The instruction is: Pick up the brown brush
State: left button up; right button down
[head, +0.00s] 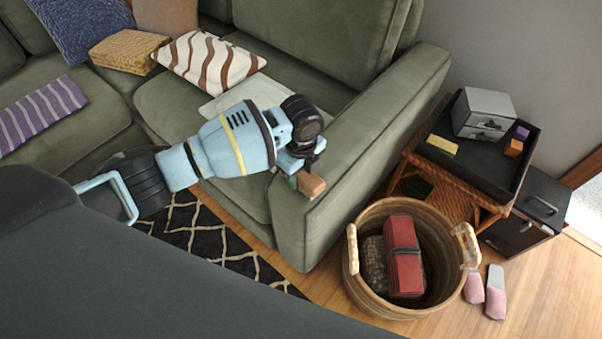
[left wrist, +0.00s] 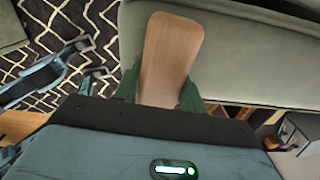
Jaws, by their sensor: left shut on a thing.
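The brown brush (head: 311,185) is held in my left gripper (head: 297,178), beside the front of the sofa's right armrest. Only its brown wooden end shows in the head view. In the left wrist view the brush (left wrist: 170,55) shows as a flat, rounded wooden piece between the green fingers of my left gripper (left wrist: 160,95), which are shut on it. Its other end and any bristles are hidden. My right gripper is not seen.
A green sofa (head: 335,155) carries several cushions. A wicker basket (head: 365,292) with a red item (head: 404,258) stands on the wooden floor. Slippers (head: 484,292) lie beside it. A wicker side table (head: 435,175) holds a black tray (head: 470,165). A patterned rug (head: 205,240) lies before the sofa.

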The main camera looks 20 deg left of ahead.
pick_arm(q)
jog(key=shift+r, duration=0.7)
jog(key=shift+s+r+p, duration=0.2)
jog(key=shift+r+p, duration=0.1)
jog(key=shift+r, duration=0.8)
jog(key=s+d+r+p, duration=0.1)
jog(key=s+d+p, duration=0.1)
jog(key=s, duration=1.3)
jog(key=shift+s+d, duration=0.2)
jog(key=shift+d, duration=0.25)
jog(key=shift+r, duration=0.1)
